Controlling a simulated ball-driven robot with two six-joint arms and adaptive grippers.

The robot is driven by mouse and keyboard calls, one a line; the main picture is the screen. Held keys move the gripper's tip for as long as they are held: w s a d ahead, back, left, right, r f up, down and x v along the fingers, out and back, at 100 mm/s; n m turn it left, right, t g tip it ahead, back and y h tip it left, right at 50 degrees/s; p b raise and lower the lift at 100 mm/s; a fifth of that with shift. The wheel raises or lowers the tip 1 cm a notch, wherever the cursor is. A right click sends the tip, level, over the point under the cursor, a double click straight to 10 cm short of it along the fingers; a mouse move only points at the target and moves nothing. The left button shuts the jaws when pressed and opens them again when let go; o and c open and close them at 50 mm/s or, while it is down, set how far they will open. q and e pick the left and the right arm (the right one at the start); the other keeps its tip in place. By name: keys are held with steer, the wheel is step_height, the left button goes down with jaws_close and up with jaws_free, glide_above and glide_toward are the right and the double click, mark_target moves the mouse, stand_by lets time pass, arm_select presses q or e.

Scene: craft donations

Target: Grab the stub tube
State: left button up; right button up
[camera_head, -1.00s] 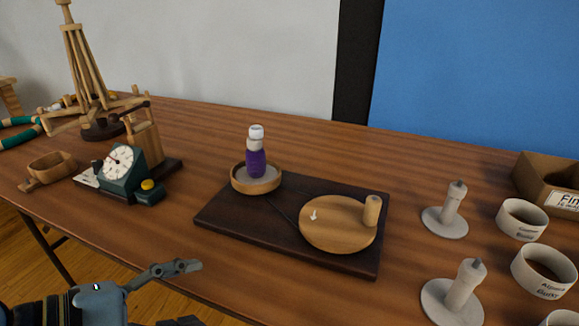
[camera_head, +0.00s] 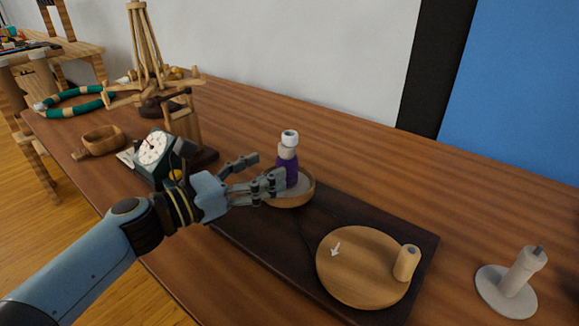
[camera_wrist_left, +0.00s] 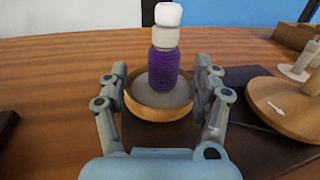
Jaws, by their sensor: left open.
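An upright tube wound in purple (camera_head: 287,165), with a paler collar and white top, stands in the round wooden dish (camera_head: 309,196). I take it for the stub tube, but no label shows. My left gripper (camera_head: 267,172) is open at the dish's near left side. In the left wrist view the purple tube (camera_wrist_left: 163,72) stands centred between and beyond the two spread fingers (camera_wrist_left: 162,92), with gaps on both sides. In the head view the fingers hide part of the dish and the tube's lower end. My right gripper is out of view.
The dish sits on a dark board (camera_head: 425,250) with a wooden disc (camera_head: 345,275) bearing a peg (camera_head: 407,262). A grey spindle (camera_head: 515,280) stands right. A dial device (camera_head: 153,150) and wooden bowl (camera_head: 103,138) lie left. Behind the dish, the tabletop is clear.

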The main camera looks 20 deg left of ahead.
mark_target(286, 165)
arm_select(q)
steer(key=x, duration=0.4)
steer(key=shift+d+f, duration=0.3)
steer(key=shift+d, duration=0.05)
steer(key=shift+w+d, duration=0.25)
steer(key=shift+w, duration=0.2)
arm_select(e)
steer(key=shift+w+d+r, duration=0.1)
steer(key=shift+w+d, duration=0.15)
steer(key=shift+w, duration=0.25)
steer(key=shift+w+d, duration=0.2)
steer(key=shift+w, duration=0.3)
arm_select(q)
steer(key=c, duration=1.1)
steer(key=shift+c, duration=0.2)
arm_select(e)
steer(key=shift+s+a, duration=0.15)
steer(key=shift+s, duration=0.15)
